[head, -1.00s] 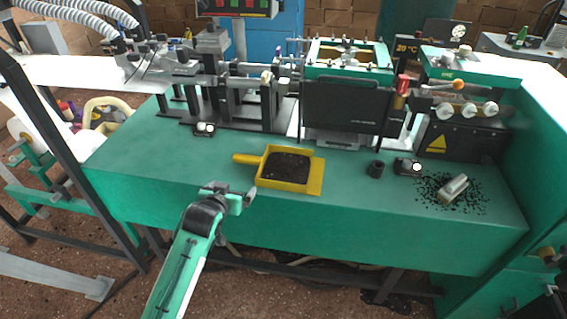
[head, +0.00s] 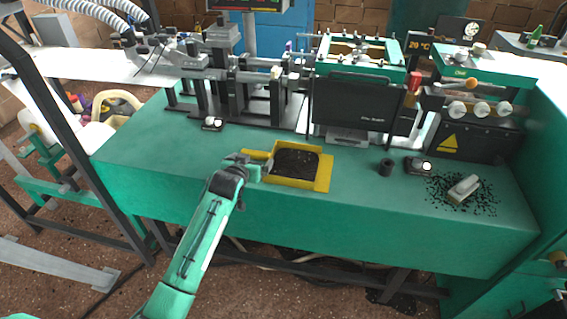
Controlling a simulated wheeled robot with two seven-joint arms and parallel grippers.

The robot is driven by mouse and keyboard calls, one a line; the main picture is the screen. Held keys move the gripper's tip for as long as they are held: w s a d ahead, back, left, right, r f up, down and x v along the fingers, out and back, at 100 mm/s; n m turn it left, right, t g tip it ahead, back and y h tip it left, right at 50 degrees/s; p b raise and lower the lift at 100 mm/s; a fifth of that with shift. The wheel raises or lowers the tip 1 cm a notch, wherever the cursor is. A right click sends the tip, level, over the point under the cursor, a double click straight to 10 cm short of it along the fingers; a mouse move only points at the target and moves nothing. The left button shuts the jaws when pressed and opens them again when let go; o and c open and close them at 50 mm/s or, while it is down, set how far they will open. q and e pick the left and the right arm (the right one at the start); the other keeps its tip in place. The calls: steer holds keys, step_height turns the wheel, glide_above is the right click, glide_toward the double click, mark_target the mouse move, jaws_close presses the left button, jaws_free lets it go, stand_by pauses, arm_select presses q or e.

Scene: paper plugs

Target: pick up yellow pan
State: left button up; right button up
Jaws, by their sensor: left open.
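The yellow pan (head: 322,172) lies on the green bench top near its front edge, with dark granules (head: 295,162) in its tray. Its handle (head: 257,154) points left. My left gripper (head: 262,167) is open at the handle side of the pan, close to where the handle meets the tray. It partly covers the handle. I cannot tell whether the fingers touch it. My right gripper is not in view.
A brush-like block (head: 464,187) lies among scattered dark bits on the right of the green bench (head: 150,150). A small black cylinder (head: 386,167) and a small dial device (head: 419,166) stand right of the pan. Machinery (head: 360,104) lines the back.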

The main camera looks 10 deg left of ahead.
mark_target(255, 155)
arm_select(q)
steer(key=x, duration=0.4)
steer(key=shift+r, duration=0.15)
steer(key=c, duration=0.6)
steer(key=shift+c, duration=0.7)
steer(key=shift+r, duration=0.15)
